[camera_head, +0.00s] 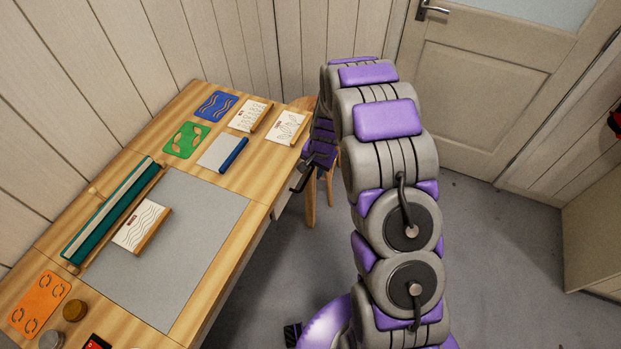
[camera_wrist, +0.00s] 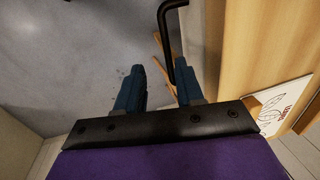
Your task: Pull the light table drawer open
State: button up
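The wooden light table (camera_head: 258,192) fills the left of the head view, with a grey panel (camera_head: 200,215) set in its top. A pale strip, perhaps the drawer front (camera_head: 255,243), shows below its right edge and is seen very obliquely. In the wrist view a black bent bar (camera_wrist: 166,40), apparently the drawer handle, stands out beside the table's side. My gripper (camera_wrist: 158,68) is open beside the table. The bar's end hangs between its blue fingers, nearer the right one; I cannot tell whether they touch. In the head view my arm hides most of the gripper.
On the tabletop are a green-topped bar (camera_head: 115,212), printed cards (camera_head: 250,116), a blue roller (camera_head: 233,155), and blue, green and orange sheets. Wooden stool legs (camera_head: 311,200) stand behind the gripper. The floor (camera_head: 500,270) to the right is clear. A closed door (camera_head: 480,90) is behind.

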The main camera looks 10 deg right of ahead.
aim_at(306, 181)
jog(key=a+f, duration=0.2)
jog(key=f, duration=0.1)
jog(key=a+f, duration=0.1)
jog(key=shift+w+a+f+b, duration=0.2)
jog(key=shift+w+f+b, duration=0.05)
jog(key=shift+b, duration=0.15)
jog(key=shift+d, duration=0.95)
jog(key=shift+c, duration=1.2)
jog(key=shift+a, duration=0.6)
grip_shut()
jog(key=shift+d, duration=0.15)
jog(key=shift+d, duration=0.1)
jog(key=shift+w+r, duration=0.1)
jog(key=shift+w, duration=0.05)
